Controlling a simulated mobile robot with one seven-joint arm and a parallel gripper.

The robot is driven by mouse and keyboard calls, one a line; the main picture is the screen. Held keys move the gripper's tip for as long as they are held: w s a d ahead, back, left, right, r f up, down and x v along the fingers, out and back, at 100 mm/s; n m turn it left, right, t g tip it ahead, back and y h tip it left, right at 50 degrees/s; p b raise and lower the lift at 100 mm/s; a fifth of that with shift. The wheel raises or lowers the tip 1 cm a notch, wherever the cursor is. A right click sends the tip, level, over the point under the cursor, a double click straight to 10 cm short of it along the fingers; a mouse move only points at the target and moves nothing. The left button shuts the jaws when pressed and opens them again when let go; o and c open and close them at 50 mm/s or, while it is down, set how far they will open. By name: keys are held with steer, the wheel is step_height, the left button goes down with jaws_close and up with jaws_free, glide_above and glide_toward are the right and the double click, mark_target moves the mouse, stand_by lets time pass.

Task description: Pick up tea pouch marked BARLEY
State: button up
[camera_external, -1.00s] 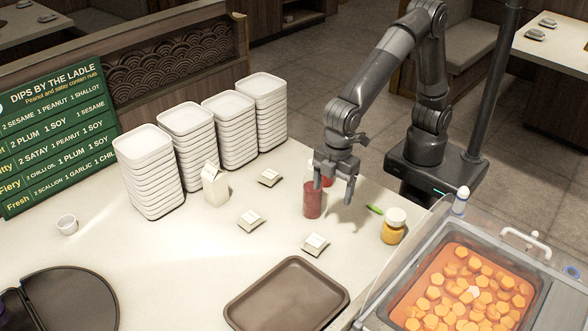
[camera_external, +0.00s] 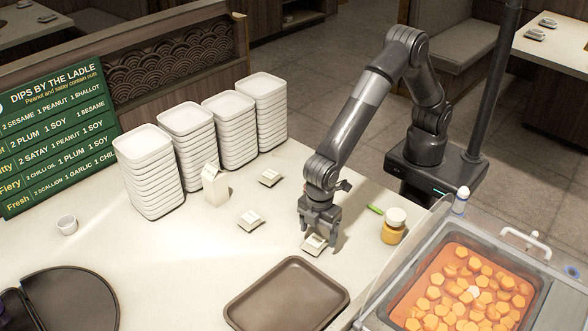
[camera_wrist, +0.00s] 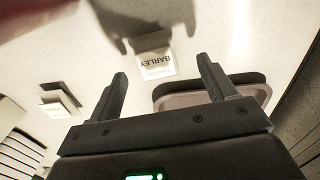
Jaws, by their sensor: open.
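The tea pouch marked BARLEY (camera_wrist: 157,68) lies flat on the counter in the wrist view, its label upside down. In the external view the pouch (camera_external: 314,245) is the front one of three pale pouches. My gripper (camera_external: 319,230) is just above it, pointing down. In the wrist view my open gripper (camera_wrist: 162,68) has its fingers either side of the pouch, with nothing held.
Two similar pouches lie behind, a nearer one (camera_external: 250,221) and a farther one (camera_external: 269,178); their labels are unreadable. A brown tray (camera_external: 238,311) is in front. A yellow jar (camera_external: 393,228) stands to the right. A white carton (camera_external: 214,185) and dish stacks (camera_external: 148,170) stand left.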

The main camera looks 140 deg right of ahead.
mark_target(316, 240)
steer(key=f, duration=0.4)
steer(key=shift+w+d+f, duration=0.1)
steer(key=shift+d+f, duration=0.05)
steer(key=shift+d, duration=0.1)
steer(key=c, duration=1.1)
